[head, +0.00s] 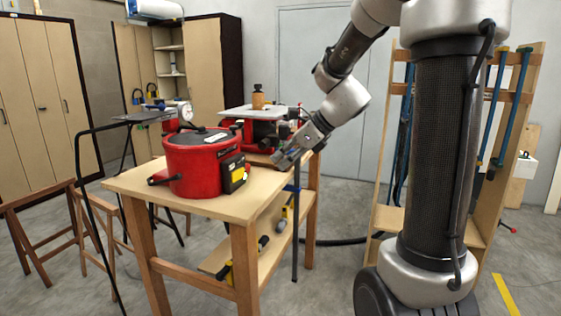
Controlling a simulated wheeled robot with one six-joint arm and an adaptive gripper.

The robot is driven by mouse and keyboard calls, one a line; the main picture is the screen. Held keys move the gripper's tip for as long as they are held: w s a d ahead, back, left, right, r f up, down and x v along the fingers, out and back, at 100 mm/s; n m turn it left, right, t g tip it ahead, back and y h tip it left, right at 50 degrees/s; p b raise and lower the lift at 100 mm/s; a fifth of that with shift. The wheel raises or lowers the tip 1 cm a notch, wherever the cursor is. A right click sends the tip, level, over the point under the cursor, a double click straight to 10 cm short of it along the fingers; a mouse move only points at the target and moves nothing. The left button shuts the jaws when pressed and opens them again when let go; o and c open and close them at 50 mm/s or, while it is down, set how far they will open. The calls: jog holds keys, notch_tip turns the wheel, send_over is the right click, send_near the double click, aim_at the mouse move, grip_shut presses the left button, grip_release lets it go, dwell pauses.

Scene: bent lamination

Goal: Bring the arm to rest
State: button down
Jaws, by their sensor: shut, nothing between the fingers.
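My arm reaches in from the upper right of the head view, bent at the elbow, and its wrist slopes down to the left. My gripper (282,160) is shut with nothing in it. In the picture it lies over the right edge of the wooden workbench (220,203), to the right of the red round pot (196,166). I see a gap between the gripper and the pot. Whether the gripper touches the bench top behind it I cannot tell.
Tools lie on the bench's lower shelf. Wooden sawhorses (35,240) stand at left. A clamp rack (513,140) stands at right. Grey floor (325,275) is open in front.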

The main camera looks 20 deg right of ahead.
jog(key=s+d+f+n+g+h, duration=0.2)
jog(key=s+d+f+n+g, duration=0.15)
jog(key=s+n, duration=0.6)
jog(key=s+d+r+n+t+h, duration=0.1)
jog(key=s+r+n+h, duration=0.1)
jog(key=s+n, duration=0.6)
jog(key=s+d+r+n+t+h, duration=0.1)
jog(key=s+n+h, duration=0.1)
jog(key=s+n, duration=0.6)
jog(key=shift+d+r+n+h, duration=0.3)
jog(key=shift+d+r+n, duration=0.1)
jog(key=shift+n, duration=0.05)
